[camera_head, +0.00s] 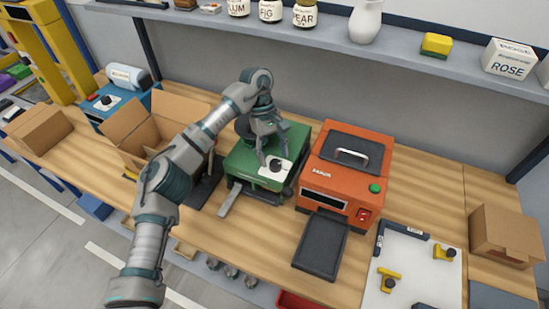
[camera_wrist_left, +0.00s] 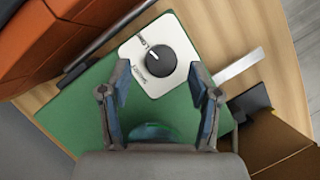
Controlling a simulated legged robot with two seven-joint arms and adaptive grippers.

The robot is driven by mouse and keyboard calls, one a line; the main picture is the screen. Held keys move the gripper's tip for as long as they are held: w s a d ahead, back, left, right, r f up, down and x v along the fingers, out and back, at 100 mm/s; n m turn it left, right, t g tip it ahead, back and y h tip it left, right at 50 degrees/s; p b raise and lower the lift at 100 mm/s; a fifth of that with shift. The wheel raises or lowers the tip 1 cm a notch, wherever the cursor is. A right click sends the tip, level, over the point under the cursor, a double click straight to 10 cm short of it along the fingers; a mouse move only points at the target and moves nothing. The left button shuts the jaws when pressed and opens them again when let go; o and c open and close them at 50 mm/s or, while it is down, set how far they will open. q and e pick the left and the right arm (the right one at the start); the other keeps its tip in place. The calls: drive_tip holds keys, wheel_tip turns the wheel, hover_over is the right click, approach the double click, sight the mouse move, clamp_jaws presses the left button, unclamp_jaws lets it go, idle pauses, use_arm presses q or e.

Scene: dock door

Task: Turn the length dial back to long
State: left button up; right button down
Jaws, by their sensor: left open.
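The length dial is a black round knob on a white plate on top of the green machine (camera_head: 240,160). In the head view the knob (camera_head: 276,164) is near the machine's right front corner. In the left wrist view the knob (camera_wrist_left: 160,60) has a white mark toward its upper left. My left gripper (camera_head: 271,150) is above the dial, open and empty. In the wrist view its fingertips (camera_wrist_left: 160,80) lie either side of the knob's near edge, apart from it. My right gripper is not in view.
An orange machine (camera_head: 325,178) with a dark tray stands close on the right of the green one. An open cardboard box (camera_head: 135,125) and a blue machine (camera_head: 90,110) are on the left. A shelf (camera_head: 400,50) with jars runs behind. Bench in front is partly clear.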

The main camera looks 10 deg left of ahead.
use_arm(q)
drive_tip(key=shift+v, duration=2.8)
drive_tip(key=shift+w, duration=0.1)
